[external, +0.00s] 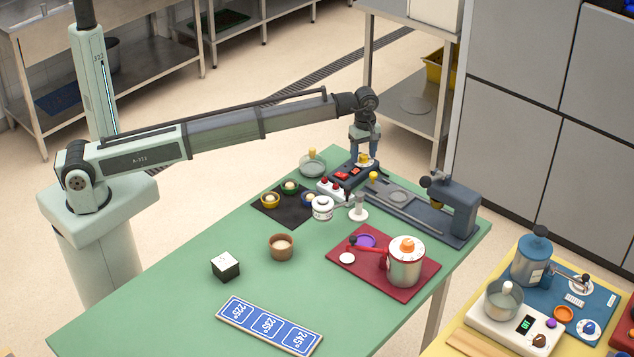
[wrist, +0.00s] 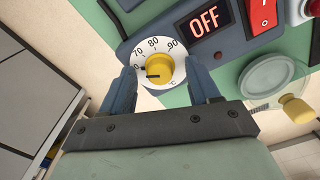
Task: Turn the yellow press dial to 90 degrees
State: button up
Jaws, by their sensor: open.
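The yellow press dial (wrist: 159,66) is a round knob on a white scale plate marked 70, 80, 90 and °C. Its black pointer line points left in the wrist view, toward a mark below 70 that is partly hidden by a finger. The dial also shows at the end of the dark control box (external: 364,159) in the external view. My gripper (wrist: 160,70) is open, with its blue fingers on either side of the dial. I cannot tell whether either finger touches the knob. In the external view my gripper (external: 363,149) points down over the dial.
Beside the dial are a display reading OFF (wrist: 206,18) and a red switch (wrist: 263,14). A glass dish with a yellow knob (wrist: 272,80) lies close by. The grey press (external: 452,205) stands to the right.

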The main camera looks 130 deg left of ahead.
jog(key=shift+c, duration=0.3)
jog(key=c, duration=1)
jog(key=shift+o, duration=0.2)
jog(key=shift+m, duration=0.4)
jog(key=m, duration=0.4)
jog(key=shift+m, duration=0.4)
jog(key=m, duration=1.2)
jog(key=shift+m, duration=0.4)
jog(key=m, duration=0.5)
jog(key=shift+m, duration=0.3)
